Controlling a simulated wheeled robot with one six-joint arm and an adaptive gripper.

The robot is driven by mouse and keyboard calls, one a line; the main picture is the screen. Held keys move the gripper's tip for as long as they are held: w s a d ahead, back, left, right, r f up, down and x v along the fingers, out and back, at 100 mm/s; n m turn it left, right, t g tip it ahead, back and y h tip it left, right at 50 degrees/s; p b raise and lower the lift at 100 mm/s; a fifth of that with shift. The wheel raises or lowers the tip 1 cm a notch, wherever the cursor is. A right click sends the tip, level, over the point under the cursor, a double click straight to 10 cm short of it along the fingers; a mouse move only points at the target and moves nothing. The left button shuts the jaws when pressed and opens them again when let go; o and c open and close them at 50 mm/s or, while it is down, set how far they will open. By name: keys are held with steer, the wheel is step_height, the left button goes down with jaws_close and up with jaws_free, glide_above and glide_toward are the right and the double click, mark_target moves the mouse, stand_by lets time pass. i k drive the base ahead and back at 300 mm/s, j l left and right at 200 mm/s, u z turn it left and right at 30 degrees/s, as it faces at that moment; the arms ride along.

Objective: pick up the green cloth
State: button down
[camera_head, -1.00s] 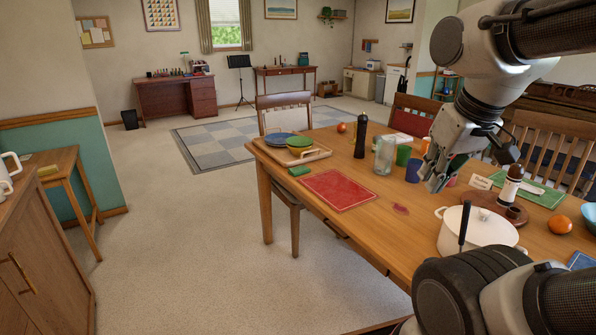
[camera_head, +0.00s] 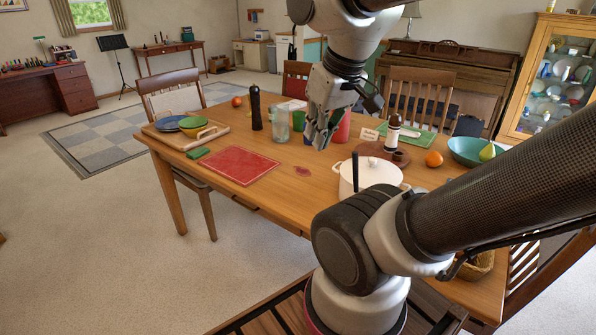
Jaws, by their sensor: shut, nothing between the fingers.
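A small folded green piece (camera_head: 198,153), which looks like the green cloth, lies flat on the wooden table (camera_head: 280,206) near its left edge. It sits between the wooden tray and the red mat, apart from my gripper. My gripper (camera_head: 318,143) hangs above the middle of the table, to the right of the green piece, fingers pointing down. It is shut and empty. It partly hides cups behind it.
A red mat (camera_head: 235,166), a tray (camera_head: 165,138) with plates and a bowl, and a dark pepper mill (camera_head: 256,108) are near the green piece. A white pot (camera_head: 370,177) with a dark-handled utensil stands right. Open floor lies left of the table.

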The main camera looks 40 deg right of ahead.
mark_target(194, 155)
steer(key=k, duration=0.7)
steer(key=k+z, duration=0.2)
steer(key=z, duration=0.25)
steer(key=k+l+z, duration=0.1)
steer(key=z, duration=0.35)
steer(key=k+l+z, duration=0.15)
steer(key=z, duration=0.25)
steer(key=i+j+z, duration=0.1)
steer(key=j+z, duration=1)
steer(key=j, duration=2.1)
steer(key=k+j, duration=0.1)
steer(key=j, duration=4.1)
